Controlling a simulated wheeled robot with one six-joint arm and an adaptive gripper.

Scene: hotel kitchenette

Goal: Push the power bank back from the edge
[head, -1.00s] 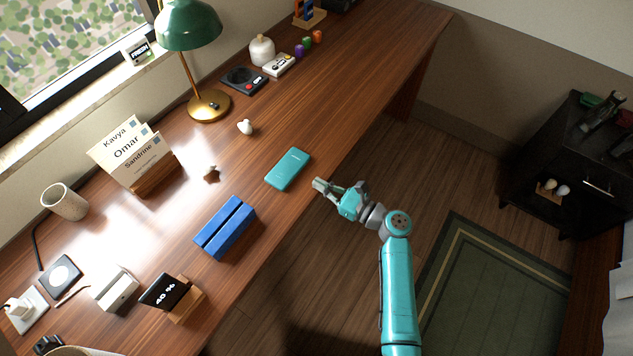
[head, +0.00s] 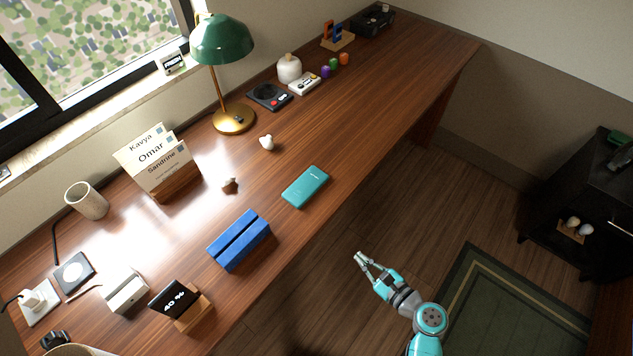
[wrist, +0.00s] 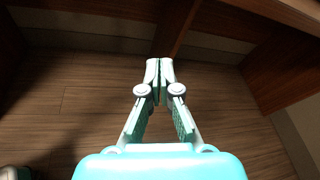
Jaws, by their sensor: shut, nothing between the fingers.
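The teal power bank (head: 305,187) lies flat on the wooden desk (head: 345,150), near its front edge and to the right of a blue slotted stand. My gripper (head: 360,257) is off the desk's front edge, in front of the power bank and apart from it, over the floor. In the wrist view the gripper's fingertips (wrist: 159,70) are together with nothing between them. The power bank does not show in the wrist view, which shows floor and wooden panels.
The blue stand (head: 239,240) is left of the power bank. The desk behind and right of the power bank is mostly clear. A dark cabinet (head: 585,215) stands at the right.

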